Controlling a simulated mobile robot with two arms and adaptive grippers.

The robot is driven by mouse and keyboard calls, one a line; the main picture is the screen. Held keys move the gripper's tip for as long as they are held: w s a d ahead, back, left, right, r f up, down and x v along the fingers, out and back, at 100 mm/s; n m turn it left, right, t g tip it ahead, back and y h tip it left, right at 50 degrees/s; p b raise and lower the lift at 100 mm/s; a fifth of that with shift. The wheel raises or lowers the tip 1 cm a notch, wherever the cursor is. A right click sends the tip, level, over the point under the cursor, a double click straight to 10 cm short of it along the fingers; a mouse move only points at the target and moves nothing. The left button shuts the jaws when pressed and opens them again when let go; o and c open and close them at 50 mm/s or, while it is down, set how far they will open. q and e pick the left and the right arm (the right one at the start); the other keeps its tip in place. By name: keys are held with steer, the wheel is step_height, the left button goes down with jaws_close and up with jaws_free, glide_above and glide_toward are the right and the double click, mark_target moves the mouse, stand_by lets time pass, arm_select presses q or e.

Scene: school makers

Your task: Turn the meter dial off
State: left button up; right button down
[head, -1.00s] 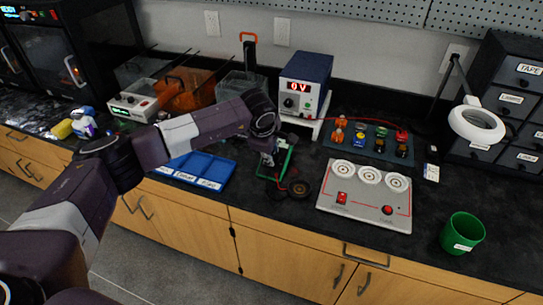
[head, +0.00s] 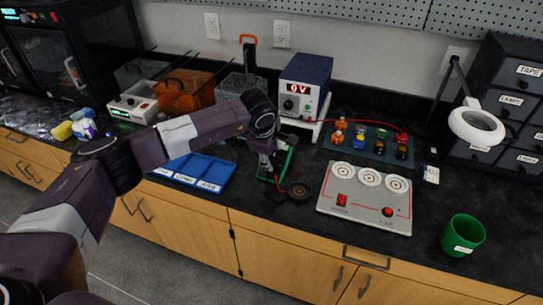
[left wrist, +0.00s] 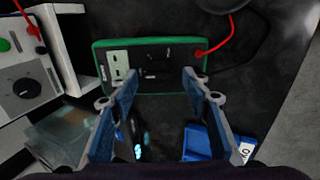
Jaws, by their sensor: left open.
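A dark meter with a green rim (left wrist: 150,42) lies flat on the black bench, with red and black leads at one end. Its green edge also shows in the head view (head: 289,160), partly hidden by my left gripper (head: 265,168). In the left wrist view the open fingers of my left gripper (left wrist: 158,85) stand on either side of the lower part of the meter, with nothing between them. A pale panel shows on the meter's left part; its dark middle is too dim to make out the dial. My right gripper is in neither view.
A blue power supply (head: 305,78) reading 0 V stands behind, its knob also visible in the left wrist view (left wrist: 26,88). A blue sorting tray (head: 222,180) lies left, a lamp-socket board (head: 365,205) right, a black disc (head: 300,191) in front.

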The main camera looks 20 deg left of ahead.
arm_select(q)
steer(key=v, duration=1.1)
steer(key=shift+r, duration=0.2)
steer(key=shift+d, duration=0.1)
